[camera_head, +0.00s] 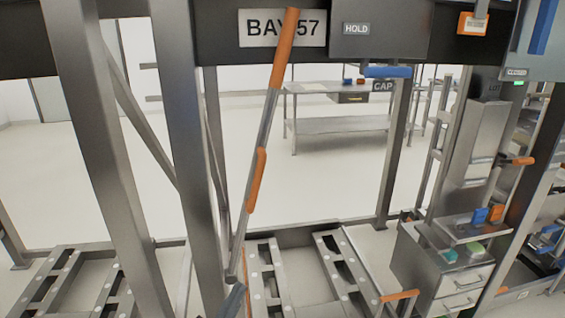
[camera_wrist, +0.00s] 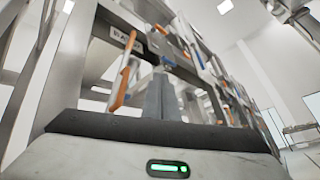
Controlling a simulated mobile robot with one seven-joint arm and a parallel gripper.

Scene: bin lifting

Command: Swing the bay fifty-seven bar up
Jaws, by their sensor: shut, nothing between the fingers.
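The bay fifty-seven bar (camera_head: 265,135) is a steel bar with orange grips in front of the BAY 57 sign (camera_head: 257,28). It stands steeply, its top leaning right across the sign and its lower end low by the bay's floor frame. In the wrist view the bar (camera_wrist: 123,72) shows left of my fingers. My gripper (camera_head: 236,296) shows only as a grey-blue tip at the bottom edge, near the bar's lower end; I cannot tell if they touch. In the wrist view my gripper's fingers (camera_wrist: 161,78) are together, with nothing seen between them.
Grey posts (camera_head: 188,150) stand left of the bar. A HOLD panel (camera_head: 378,28) with a blue handle (camera_head: 388,71) hangs to the right. A drawer cabinet (camera_head: 440,275) stands at the lower right. Steel floor rails (camera_head: 345,270) lie below, with open floor behind.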

